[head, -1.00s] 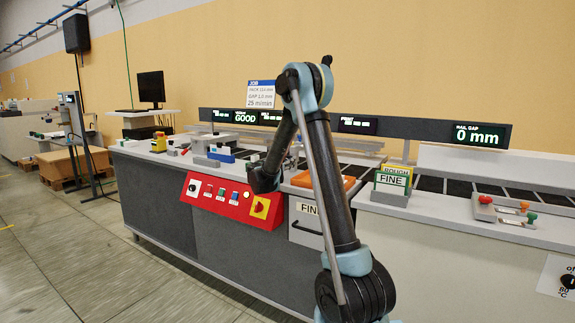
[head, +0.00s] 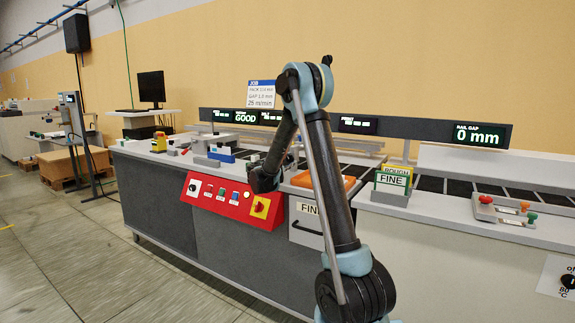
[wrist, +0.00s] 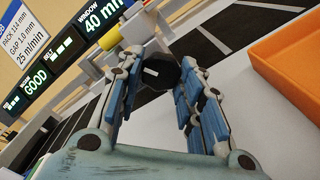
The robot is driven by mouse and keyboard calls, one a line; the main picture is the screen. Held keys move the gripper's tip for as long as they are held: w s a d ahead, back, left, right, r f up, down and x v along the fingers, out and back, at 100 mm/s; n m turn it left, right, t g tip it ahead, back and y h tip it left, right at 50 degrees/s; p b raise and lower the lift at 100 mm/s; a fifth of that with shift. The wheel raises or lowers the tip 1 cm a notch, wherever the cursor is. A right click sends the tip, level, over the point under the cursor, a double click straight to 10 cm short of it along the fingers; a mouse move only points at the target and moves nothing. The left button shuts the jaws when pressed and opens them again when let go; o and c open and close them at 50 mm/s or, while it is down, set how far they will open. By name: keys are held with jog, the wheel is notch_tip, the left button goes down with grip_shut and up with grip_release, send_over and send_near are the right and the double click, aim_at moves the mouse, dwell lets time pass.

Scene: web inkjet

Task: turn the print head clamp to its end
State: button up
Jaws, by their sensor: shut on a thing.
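In the wrist view, a black round knob (wrist: 163,72) with a short white mark sits between the fingers of my gripper (wrist: 157,66). I take this knob to be the print head clamp. The white mark on the knob faces my wrist camera and is tilted. The knob's base is hidden by the fingers. In the head view, my arm bends down over the machine's counter, and the fingers and the knob cannot be made out behind it.
An orange tray (wrist: 262,75) lies close at right in the wrist view, and in the head view (head: 349,184). A red control panel (head: 228,199) fronts the machine. A display bar (head: 400,128) runs behind. Rough and fine signs (head: 392,180) stand right of my arm.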

jog(key=m, duration=0.5)
jog(key=shift+s+d+m, duration=0.1)
jog(key=shift+m, duration=0.3)
dwell(0.4)
jog(key=o, duration=1.1)
jog(key=shift+s+a, duration=0.25)
jog(key=shift+a, duration=0.1)
jog(key=v, duration=1.1)
jog(key=shift+s+f, duration=0.1)
